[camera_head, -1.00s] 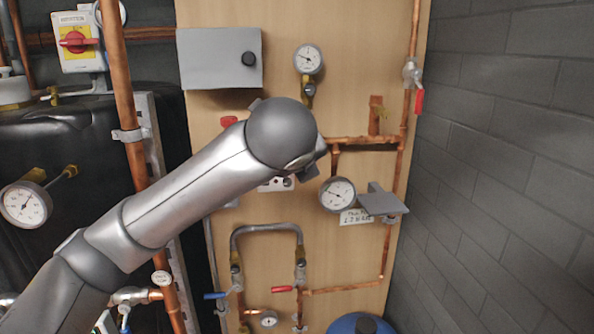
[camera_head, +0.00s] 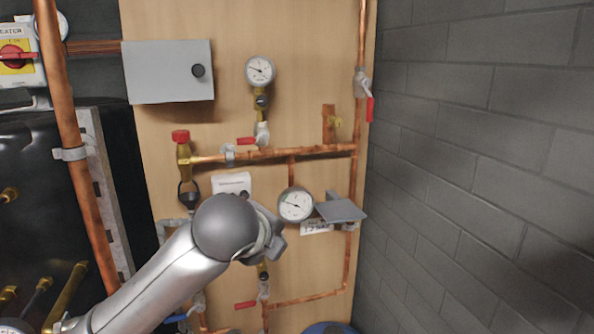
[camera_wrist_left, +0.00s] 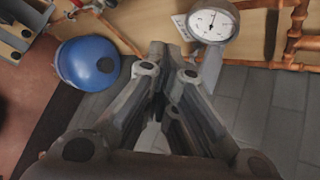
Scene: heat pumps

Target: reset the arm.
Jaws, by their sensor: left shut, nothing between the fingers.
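My left arm (camera_head: 165,275) comes in from the lower left in the head view, in front of the wooden panel. Its rounded wrist joint (camera_head: 226,228) covers part of the pipework below the white box. In the head view the gripper is mostly hidden behind this joint. In the left wrist view, my left gripper (camera_wrist_left: 170,62) has its fingers together and nothing between them. A gauge (camera_wrist_left: 213,22) and a blue vessel (camera_wrist_left: 88,64) lie beyond the fingertips there. My right gripper is in neither view.
The wooden panel (camera_head: 300,30) carries a grey box (camera_head: 168,72), a dial gauge (camera_head: 296,205), copper pipes (camera_head: 275,153) and a red-capped valve (camera_head: 181,137). A small grey shelf (camera_head: 340,209) sticks out right of the gauge. A grey block wall (camera_head: 480,170) stands at right.

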